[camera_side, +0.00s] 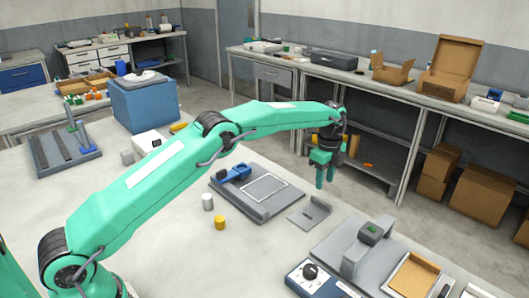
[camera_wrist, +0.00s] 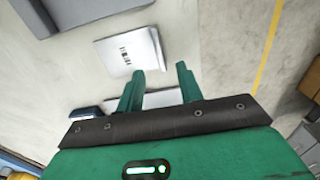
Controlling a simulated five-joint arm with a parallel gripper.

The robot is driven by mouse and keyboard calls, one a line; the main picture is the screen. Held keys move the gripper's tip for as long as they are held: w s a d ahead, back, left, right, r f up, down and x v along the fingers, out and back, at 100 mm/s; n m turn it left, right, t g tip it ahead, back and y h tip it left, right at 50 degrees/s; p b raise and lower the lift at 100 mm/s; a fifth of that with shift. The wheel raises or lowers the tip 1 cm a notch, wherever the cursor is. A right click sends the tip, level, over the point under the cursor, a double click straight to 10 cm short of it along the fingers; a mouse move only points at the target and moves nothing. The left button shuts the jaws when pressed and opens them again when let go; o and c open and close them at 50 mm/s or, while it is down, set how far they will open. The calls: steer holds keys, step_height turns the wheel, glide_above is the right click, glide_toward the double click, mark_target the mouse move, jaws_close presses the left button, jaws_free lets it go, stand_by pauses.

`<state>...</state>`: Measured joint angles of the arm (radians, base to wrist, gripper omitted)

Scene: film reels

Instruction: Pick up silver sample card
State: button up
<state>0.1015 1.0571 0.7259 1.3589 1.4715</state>
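A flat silver card (camera_wrist: 130,54) with a dark barcode-like mark lies on the pale table in the wrist view, just beyond my fingertips and a little left. In the side view, a thin grey plate (camera_side: 309,214) near the table's far edge appears to be this card; its mark is too small to read. My green gripper (camera_side: 325,183) hangs above and behind it, fingers pointing down. In the wrist view my gripper (camera_wrist: 160,70) is open, with nothing between its fingers. Neither finger touches the card.
A grey fixture with a blue clamp (camera_side: 236,173) lies left of the card. A grey device (camera_side: 368,234) stands to its right. A silver cylinder (camera_side: 208,202) and a yellow cylinder (camera_side: 220,222) stand in front. Bare table surrounds the card.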

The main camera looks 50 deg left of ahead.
mark_target(321, 201)
steer(key=shift+f, duration=0.1)
steer(key=shift+f, duration=1.25)
steer(key=shift+f, duration=2.6)
steer(key=shift+c, duration=0.3)
jaws_close()
